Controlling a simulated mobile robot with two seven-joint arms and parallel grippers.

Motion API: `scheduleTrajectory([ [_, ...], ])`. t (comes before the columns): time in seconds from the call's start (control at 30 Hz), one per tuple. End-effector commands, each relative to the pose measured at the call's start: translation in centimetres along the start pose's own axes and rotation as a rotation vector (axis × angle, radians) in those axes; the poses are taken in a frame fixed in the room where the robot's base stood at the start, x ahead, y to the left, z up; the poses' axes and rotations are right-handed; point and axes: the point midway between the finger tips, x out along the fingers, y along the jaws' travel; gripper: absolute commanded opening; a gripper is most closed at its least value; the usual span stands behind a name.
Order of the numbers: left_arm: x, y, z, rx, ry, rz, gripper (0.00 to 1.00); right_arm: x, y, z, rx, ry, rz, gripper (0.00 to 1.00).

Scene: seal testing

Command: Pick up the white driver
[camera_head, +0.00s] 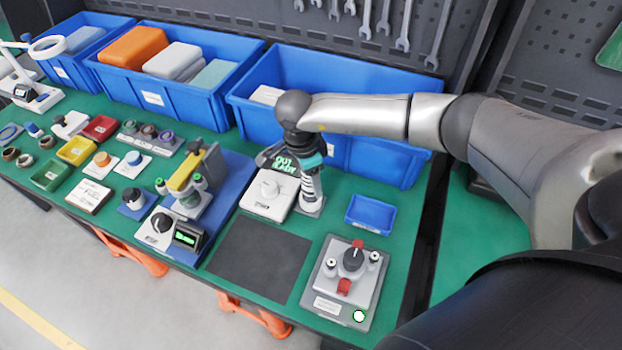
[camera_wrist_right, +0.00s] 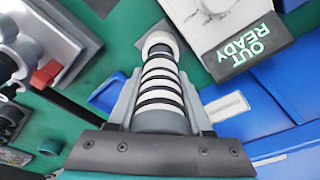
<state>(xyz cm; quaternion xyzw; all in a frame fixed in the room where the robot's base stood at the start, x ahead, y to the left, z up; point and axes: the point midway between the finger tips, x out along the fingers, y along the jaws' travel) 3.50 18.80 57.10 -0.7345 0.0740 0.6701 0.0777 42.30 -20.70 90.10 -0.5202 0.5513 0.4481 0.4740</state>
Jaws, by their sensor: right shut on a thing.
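The white driver (camera_head: 313,186), white with dark rings, stands roughly upright on the green bench, over a small grey base. My right gripper (camera_head: 312,170) is above it and shut on its upper part. In the right wrist view the ringed white driver (camera_wrist_right: 161,85) lies between the two grey fingers (camera_wrist_right: 160,105), one along each side. The fingers hide part of its sides, and its far end near the bench is pale and round. I cannot tell whether it is clear of the base. My left gripper is not in view.
A white device with a "READY OUT" display (camera_head: 266,203) stands just left of the driver. A small blue tray (camera_head: 371,215) and a grey fixture with red clamps (camera_head: 327,287) are to the right. A large blue bin (camera_head: 378,158) is behind. A dark mat (camera_head: 258,262) lies bare in front.

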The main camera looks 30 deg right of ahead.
Motion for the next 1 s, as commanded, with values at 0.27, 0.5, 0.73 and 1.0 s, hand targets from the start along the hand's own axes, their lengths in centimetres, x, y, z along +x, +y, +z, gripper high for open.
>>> scheduleTrajectory([
  [0.27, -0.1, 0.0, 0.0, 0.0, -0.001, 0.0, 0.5, -1.0, -0.2, -0.1, 0.001, -0.001, -0.006, 0.0],
  [0.5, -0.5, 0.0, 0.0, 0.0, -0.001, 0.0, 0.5, -4.5, -0.3, -0.7, 0.002, -0.002, -0.009, 0.0],
  [0.73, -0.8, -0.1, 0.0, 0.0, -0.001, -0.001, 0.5, -10.3, -0.3, -1.5, 0.001, -0.002, -0.01, 0.0],
  [1.0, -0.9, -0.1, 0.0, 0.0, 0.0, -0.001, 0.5, -16.6, -0.2, -2.5, 0.001, -0.002, -0.008, 0.0],
])
